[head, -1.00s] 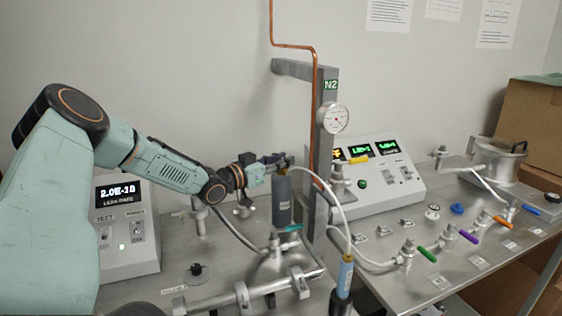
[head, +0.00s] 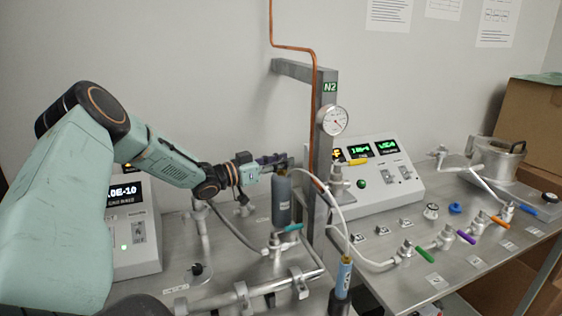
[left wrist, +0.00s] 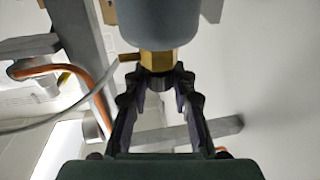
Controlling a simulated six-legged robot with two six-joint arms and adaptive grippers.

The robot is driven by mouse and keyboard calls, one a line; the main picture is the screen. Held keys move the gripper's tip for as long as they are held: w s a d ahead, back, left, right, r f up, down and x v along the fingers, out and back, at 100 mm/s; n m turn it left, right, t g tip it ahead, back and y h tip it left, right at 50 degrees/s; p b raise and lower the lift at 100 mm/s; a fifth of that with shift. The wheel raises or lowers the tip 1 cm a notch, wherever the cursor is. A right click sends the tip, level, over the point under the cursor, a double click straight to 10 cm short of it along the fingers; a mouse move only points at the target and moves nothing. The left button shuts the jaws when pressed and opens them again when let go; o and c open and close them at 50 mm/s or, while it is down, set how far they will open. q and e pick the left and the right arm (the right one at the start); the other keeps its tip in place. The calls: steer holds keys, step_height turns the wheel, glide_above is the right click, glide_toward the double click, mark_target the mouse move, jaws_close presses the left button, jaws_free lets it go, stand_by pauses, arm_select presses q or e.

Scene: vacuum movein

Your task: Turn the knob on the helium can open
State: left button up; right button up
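The helium can is a grey upright cylinder (head: 282,203) left of the metal post in the head view, with a small pale label. The wrist view shows its rounded end (left wrist: 160,18) and a brass valve (left wrist: 158,60) with a side port. My left gripper (head: 278,161) is at the top of the can, reaching in from the left. In the wrist view its two fingertips (left wrist: 161,80) close around the dark knob at the brass valve's end, mostly hidden between them. My right gripper is not in view.
A white hose (head: 332,195) runs from the can's top to a blue nozzle (head: 344,274). The post (head: 325,120) with a gauge (head: 335,120) stands close right of my gripper. Pipework with a teal handle (head: 291,228) lies below. A control box (head: 131,238) stands left.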

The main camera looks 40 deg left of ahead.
arm_select(q)
steer(key=o, duration=0.5)
steer(key=shift+c, duration=0.2)
steer(key=shift+r, duration=5)
